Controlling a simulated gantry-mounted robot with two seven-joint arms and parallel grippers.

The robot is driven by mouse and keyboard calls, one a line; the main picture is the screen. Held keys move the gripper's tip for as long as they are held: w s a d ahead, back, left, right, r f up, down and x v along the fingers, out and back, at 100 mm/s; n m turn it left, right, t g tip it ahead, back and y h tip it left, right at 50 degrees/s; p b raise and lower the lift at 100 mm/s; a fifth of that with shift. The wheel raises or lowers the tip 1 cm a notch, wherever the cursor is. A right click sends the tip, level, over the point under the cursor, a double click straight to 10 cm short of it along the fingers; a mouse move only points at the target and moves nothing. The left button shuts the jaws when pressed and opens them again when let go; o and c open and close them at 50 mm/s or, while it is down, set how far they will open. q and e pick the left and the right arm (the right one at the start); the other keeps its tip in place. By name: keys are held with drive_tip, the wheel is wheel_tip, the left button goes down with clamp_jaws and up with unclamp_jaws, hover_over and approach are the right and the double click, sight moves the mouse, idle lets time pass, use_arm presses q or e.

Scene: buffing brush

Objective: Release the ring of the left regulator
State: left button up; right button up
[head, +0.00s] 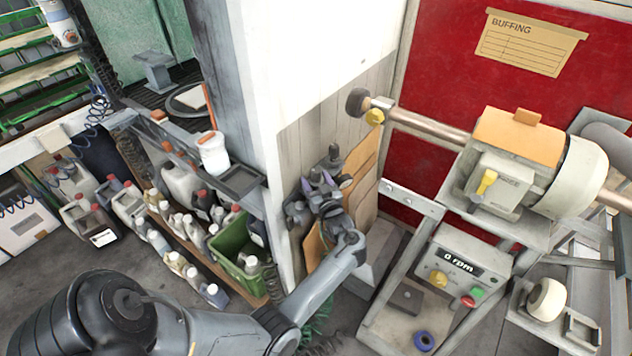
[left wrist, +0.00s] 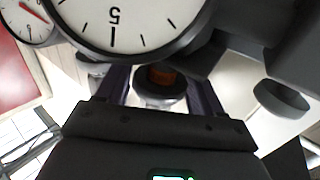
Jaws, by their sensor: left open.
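In the head view my left gripper (head: 322,196) is at dark regulator parts (head: 335,160) on the side of the white pillar, and it hides part of them. In the left wrist view its two fingers (left wrist: 160,84) stand apart, one on each side of a dark round knob (left wrist: 160,98). An orange-brown band (left wrist: 161,76) shows just above the knob. I cannot tell whether the fingers touch it. A large white gauge (left wrist: 125,22) marked 5 is just above the fingers. A second gauge (left wrist: 28,18) is at upper left. My right gripper is not in view.
The buffing machine (head: 515,165) and its control box reading 0 rpm (head: 458,272) stand at right. A shelf with bottles and a green crate (head: 238,250) is left of the pillar. Another dark round part (left wrist: 282,98) is right of the fingers.

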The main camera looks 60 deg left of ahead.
use_arm(q)
drive_tip(key=s+d+p, duration=0.1)
drive_tip(key=s+d, duration=0.1)
drive_tip(key=d, duration=0.8)
drive_tip(key=shift+d, duration=0.3)
drive_tip(key=s+d+f+m+t+h, duration=0.1)
drive_tip(key=d+f+m+t+h, duration=0.15)
drive_tip(key=d+m+h, duration=0.45)
drive_tip(key=s+d+f+m+t+h, duration=0.2)
drive_tip(key=d+m+t+h, duration=0.2)
drive_tip(key=d+h, duration=0.35)
drive_tip(key=s+d+m+g+h, duration=0.4)
drive_tip(key=s+d+m+g, duration=0.15)
drive_tip(key=s+d, duration=0.9)
drive_tip(key=s+r+p, duration=0.2)
drive_tip(key=r+p, duration=1.5)
drive_tip(key=s+a+r+m+p, duration=0.1)
drive_tip(key=r+p, duration=1.6)
drive_tip(key=r, duration=0.1)
drive_tip(key=shift+s+g+p, duration=0.3)
drive_tip(key=shift+s, duration=0.05)
